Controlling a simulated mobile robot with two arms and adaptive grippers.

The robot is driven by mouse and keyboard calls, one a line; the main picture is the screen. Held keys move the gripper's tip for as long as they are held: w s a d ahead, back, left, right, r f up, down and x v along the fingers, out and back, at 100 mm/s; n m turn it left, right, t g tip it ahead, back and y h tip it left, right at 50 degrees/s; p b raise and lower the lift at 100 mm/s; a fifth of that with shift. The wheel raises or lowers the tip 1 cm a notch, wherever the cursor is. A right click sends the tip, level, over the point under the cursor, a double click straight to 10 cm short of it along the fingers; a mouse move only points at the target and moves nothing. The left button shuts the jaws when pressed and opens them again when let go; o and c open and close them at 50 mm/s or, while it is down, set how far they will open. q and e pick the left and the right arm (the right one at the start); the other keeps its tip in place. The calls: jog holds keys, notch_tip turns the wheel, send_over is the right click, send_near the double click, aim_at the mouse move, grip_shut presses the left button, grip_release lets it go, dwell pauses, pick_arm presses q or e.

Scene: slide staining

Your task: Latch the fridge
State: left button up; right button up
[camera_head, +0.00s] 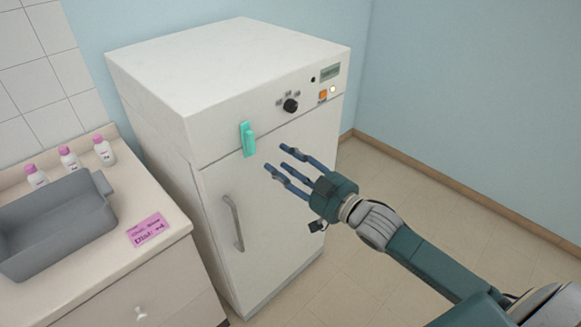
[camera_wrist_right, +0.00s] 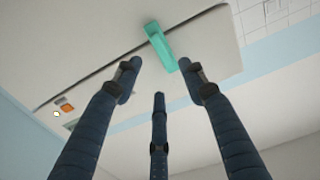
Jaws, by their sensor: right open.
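The white fridge (camera_head: 240,190) stands against the wall with its door shut or nearly so; I cannot tell which. A teal latch (camera_head: 248,140) sits at the door's upper left edge, across the seam below the control panel. In the right wrist view the latch (camera_wrist_right: 161,46) shows just beyond the fingertips, with the dark seam beside it. My right gripper (camera_head: 285,163) is open and empty, its three blue fingers spread in front of the door, to the right of the latch and apart from it. My left gripper is not in view.
A grey vertical handle (camera_head: 233,222) is on the door below the latch. The panel has a black knob (camera_head: 290,106) and an orange switch (camera_head: 322,95). At left, a counter (camera_head: 140,265) holds a grey tray (camera_head: 95,215), several pink-capped bottles (camera_head: 104,152) and a pink label (camera_head: 148,230). Floor at right is clear.

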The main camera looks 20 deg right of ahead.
jog(key=shift+v, duration=1.1)
